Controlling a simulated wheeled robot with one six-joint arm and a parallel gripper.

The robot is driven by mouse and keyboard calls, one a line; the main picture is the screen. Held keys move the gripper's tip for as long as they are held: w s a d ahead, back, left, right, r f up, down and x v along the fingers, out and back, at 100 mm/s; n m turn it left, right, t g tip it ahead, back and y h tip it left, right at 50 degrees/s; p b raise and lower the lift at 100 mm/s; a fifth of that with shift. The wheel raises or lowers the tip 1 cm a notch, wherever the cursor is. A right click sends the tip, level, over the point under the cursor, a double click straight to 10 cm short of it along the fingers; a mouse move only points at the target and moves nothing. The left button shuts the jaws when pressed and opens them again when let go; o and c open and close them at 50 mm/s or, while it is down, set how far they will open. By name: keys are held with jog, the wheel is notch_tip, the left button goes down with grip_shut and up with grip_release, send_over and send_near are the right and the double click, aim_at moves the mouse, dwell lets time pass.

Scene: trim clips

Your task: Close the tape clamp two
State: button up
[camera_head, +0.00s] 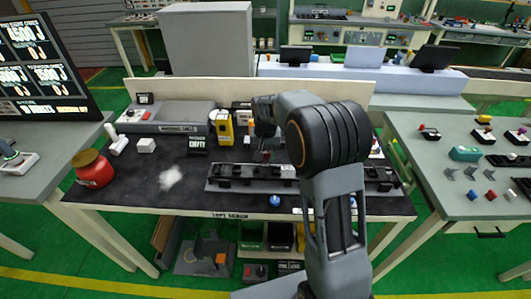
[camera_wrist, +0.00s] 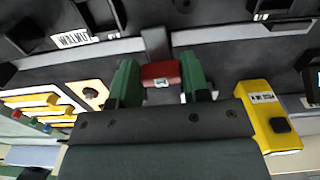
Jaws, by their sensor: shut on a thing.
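A long dark clip fixture (camera_head: 225,186) lies along the front of the black-topped bench. In the wrist view a small red block (camera_wrist: 160,73) with a white tag sits at the end of a dark upright bar (camera_wrist: 156,43); it looks like the handle of a tape clamp. My gripper (camera_wrist: 160,80) has its green fingers on either side of the red block and is shut on it. In the head view my gripper (camera_head: 264,154) is behind the fixture, partly hidden by my arm. The tag is too small to read, so I cannot tell the clamp's number.
A yellow device (camera_head: 221,127) stands left of my gripper; a yellow unit (camera_wrist: 268,118) shows close on the right in the wrist view. A blue knob (camera_head: 275,200) is at the front.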

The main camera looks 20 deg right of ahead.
aim_at(266, 160)
jog(key=shift+m, duration=0.3)
dwell(0.4)
jog(key=o, duration=0.9)
notch_tip(266, 160, up, 14)
jog(key=shift+f, duration=0.1)
jog(key=s+f+n+t, duration=0.1)
jog(key=s+f, duration=0.1)
jog(key=s, duration=0.5)
jog(key=s+f+n+t, duration=0.1)
jog(key=s, duration=0.7)
jog(key=s+f+n+t, duration=0.1)
jog(key=s+f, duration=0.1)
jog(key=s, duration=0.5)
jog(key=shift+s+f+n+t, duration=0.3)
jog(key=shift+n+t, duration=0.1)
